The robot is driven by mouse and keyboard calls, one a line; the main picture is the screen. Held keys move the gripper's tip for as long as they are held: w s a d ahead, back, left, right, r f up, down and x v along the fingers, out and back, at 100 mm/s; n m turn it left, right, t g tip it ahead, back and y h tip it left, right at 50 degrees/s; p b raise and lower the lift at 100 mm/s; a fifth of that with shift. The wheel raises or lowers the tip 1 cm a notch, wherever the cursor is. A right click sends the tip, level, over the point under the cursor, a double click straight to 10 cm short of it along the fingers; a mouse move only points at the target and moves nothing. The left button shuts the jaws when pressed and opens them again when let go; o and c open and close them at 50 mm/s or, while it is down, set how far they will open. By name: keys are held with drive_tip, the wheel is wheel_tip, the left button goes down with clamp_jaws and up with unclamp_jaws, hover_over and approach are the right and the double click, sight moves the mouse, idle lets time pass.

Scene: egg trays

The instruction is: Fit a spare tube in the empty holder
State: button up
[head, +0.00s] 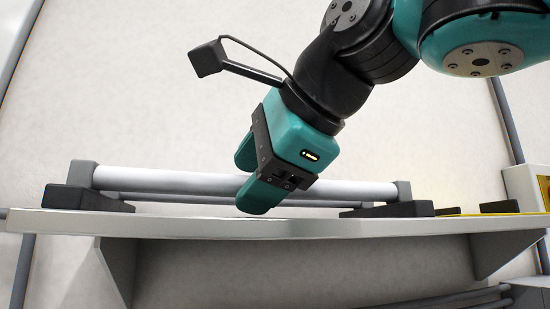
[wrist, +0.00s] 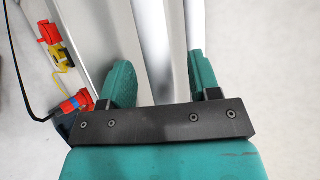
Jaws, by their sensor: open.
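A long white tube (head: 150,181) lies across the shelf in the head view, between grey end blocks (head: 83,173) on dark feet. My gripper (head: 252,178) is open and tilted down over the tube's middle, one finger in front and one behind. In the wrist view a pale tube (wrist: 152,35) runs between the two open fingers (wrist: 160,72). I cannot tell whether either finger touches it. A second pale strip (wrist: 194,20) runs by the right finger, partly hidden. I cannot make out an empty holder for certain.
The light shelf (head: 200,224) stands on side brackets against a pale wall. Dark blocks with yellow edging (head: 497,207) sit at its right end, near a white box (head: 523,188). Red and yellow connectors (wrist: 50,34) with a black cable show at left in the wrist view.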

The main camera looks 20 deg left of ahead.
drive_tip(key=shift+d, duration=0.1)
drive_tip(key=v, duration=1.7)
drive_tip(key=shift+p, duration=0.45)
drive_tip(key=shift+s+d, duration=0.15)
